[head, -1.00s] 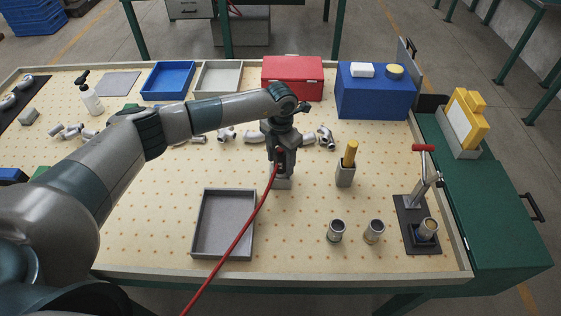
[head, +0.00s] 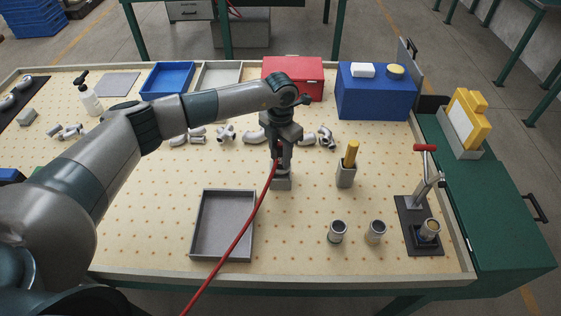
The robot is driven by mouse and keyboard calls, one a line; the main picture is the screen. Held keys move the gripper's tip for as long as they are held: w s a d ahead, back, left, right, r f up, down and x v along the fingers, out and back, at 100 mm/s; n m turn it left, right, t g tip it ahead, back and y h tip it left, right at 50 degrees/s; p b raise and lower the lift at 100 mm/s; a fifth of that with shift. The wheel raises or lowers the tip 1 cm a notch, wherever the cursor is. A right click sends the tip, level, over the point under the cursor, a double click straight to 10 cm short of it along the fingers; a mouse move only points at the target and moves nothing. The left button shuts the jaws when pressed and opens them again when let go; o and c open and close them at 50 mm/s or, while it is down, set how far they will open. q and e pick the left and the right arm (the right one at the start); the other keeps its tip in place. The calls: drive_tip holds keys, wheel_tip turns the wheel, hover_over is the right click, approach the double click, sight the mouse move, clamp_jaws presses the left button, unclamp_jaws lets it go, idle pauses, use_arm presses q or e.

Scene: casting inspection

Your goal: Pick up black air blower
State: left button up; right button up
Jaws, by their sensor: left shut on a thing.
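My left gripper (head: 281,156) reaches down from above at the middle of the table. It is shut on the black air blower (head: 280,165), which shows only as a small dark part between and below the fingers. A red hose (head: 243,232) runs from the blower toward the bottom of the view. A small grey holder (head: 283,182) stands directly under the blower. I cannot tell whether the blower is clear of the holder. My right gripper is not in view.
A grey tray (head: 194,236) lies in front on the left. A grey block with a yellow-handled tool (head: 351,154) and two metal cups (head: 337,232) stand to the right. Pipe fittings (head: 226,134) lie behind. A lever press (head: 424,190) stands at the right edge.

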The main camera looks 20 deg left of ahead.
use_arm(q)
drive_tip(key=shift+w+d+r+b, duration=0.2)
drive_tip(key=shift+r+b, duration=0.15)
drive_tip(key=shift+r, duration=0.15)
drive_tip(key=shift+w+d+r+b, duration=0.15)
drive_tip(key=shift+d+r+b, duration=0.05)
drive_tip(key=shift+r+b, duration=0.2)
drive_tip(key=w+d+r+b, duration=0.5)
drive_tip(key=w+d+r, duration=0.2)
drive_tip(key=shift+w+d, duration=0.15)
drive_tip(key=shift+d, duration=0.2)
